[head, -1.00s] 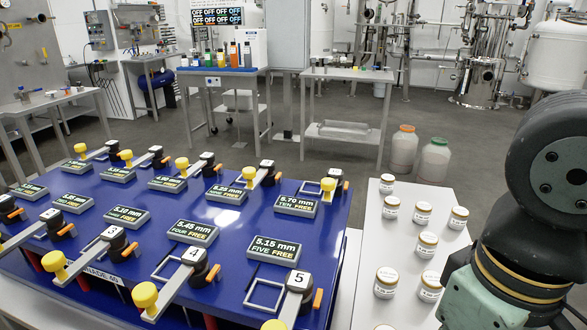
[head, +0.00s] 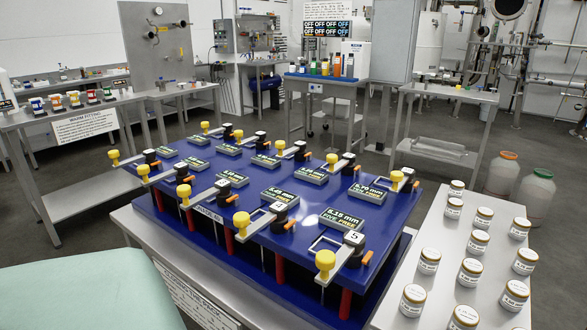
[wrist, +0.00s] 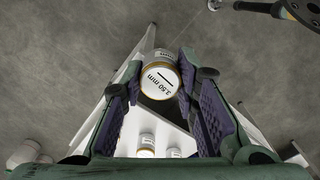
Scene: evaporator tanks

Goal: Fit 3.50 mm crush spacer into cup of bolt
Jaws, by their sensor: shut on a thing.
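A small white cylinder with a gold rim, marked 3.50 mm (wrist: 160,78), sits between the purple-padded fingers of my gripper (wrist: 161,86) in the wrist view. The gripper is shut on this spacer; its marked end faces the camera. The gripper does not show in the head view. A blue bench (head: 238,184) carries several numbered clamp stations with yellow knobs, black posts and orange levers. The nearest station is marked 5 (head: 353,238), beside a sign reading 5.15 mm FIVE FREE (head: 342,218). I cannot make out which part is the bolt's cup.
A white table (head: 449,277) at right holds several similar gold-rimmed containers, with a narrow gap to the blue bench. A pale green surface (head: 90,292), likely mine, fills the lower left. A workbench with small cups (head: 70,98) stands at left. Grey floor lies behind the blue bench.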

